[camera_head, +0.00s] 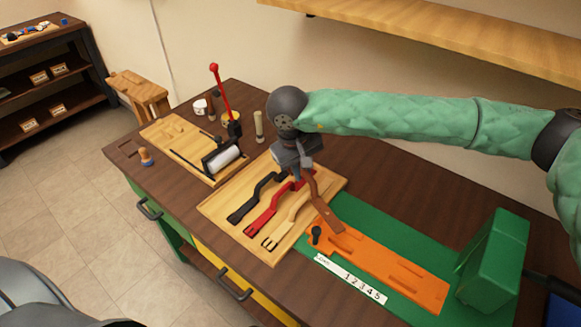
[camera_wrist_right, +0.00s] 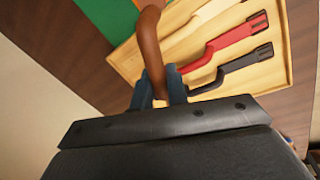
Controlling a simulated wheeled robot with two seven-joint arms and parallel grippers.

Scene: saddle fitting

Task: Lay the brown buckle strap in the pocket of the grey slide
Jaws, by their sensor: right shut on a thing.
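The brown strap (camera_head: 328,212) is in my right gripper (camera_head: 303,172), held by one end above the wooden tray. Its free end hangs over the tray's right edge, close to the orange slide's near-left end; I cannot tell whether it touches. In the right wrist view the strap (camera_wrist_right: 150,45) runs up from between the shut fingers (camera_wrist_right: 160,95). I see no grey slide; an orange slide (camera_head: 385,270) with shallow recesses and a dark knob lies on the green mat (camera_head: 358,222). My left gripper is not in view.
The wooden tray (camera_head: 226,208) holds black (camera_head: 252,202), red (camera_head: 262,222) and pale (camera_head: 276,236) straps. A numbered white strip (camera_head: 350,279) lies before the slide. A green block (camera_head: 492,262) stands at the right. A board with a red-handled lever (camera_head: 220,90) stands behind left.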

